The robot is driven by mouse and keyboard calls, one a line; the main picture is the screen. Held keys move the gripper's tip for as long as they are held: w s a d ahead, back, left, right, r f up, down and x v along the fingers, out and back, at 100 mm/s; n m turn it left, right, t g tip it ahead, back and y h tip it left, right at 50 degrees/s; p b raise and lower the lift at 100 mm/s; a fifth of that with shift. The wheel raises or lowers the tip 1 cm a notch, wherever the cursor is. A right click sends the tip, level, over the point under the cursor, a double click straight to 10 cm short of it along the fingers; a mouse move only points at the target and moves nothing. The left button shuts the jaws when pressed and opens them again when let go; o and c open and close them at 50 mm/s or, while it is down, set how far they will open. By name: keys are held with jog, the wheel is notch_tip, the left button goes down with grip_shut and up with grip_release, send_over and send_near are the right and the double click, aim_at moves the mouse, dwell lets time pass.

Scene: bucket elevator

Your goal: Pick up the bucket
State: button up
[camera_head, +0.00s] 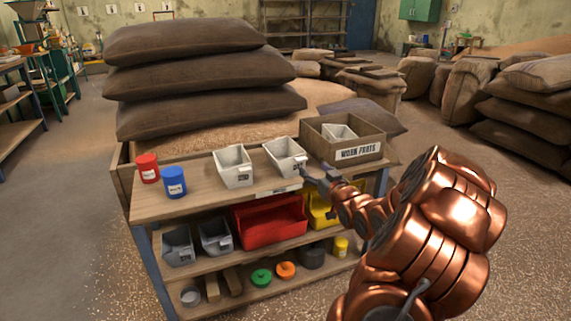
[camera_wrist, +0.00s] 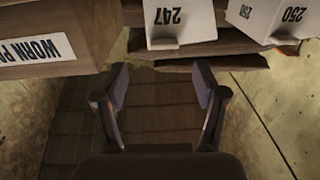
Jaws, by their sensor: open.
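Two pale buckets stand upright on the bench top. The right one, marked 247 (camera_head: 285,157), is beside the worn parts box; the left one (camera_head: 233,166) is marked 250. My gripper (camera_head: 310,173) is just in front of bucket 247's right side. In the upside-down wrist view, bucket 247 (camera_wrist: 180,18) is at the top centre and bucket 250 (camera_wrist: 272,16) at the top right. There my gripper (camera_wrist: 161,78) is open and empty, its fingertips short of bucket 247. A further pale bucket (camera_head: 339,133) sits inside the box.
The wooden worn parts box (camera_head: 312,138) stands right of the buckets. A red jar (camera_head: 148,167) and a blue jar (camera_head: 174,182) are at the bench's left. Grey, red and yellow bins fill the lower shelf. Large sacks (camera_head: 200,80) are stacked behind. Floor before the bench looks open.

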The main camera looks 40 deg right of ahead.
aim_at(303, 160)
jog(key=shift+w+d, duration=0.2)
jog(key=shift+w, duration=0.5)
jog(key=shift+a+b+x, duration=0.1)
jog(key=shift+b+x, duration=0.5)
jog(key=shift+x, duration=0.75)
jog(key=shift+a+b+x, duration=0.15)
jog(key=shift+b+x, duration=0.45)
jog(key=shift+x, duration=0.8)
jog(key=shift+r, duration=0.1)
jog(key=c, duration=1.1)
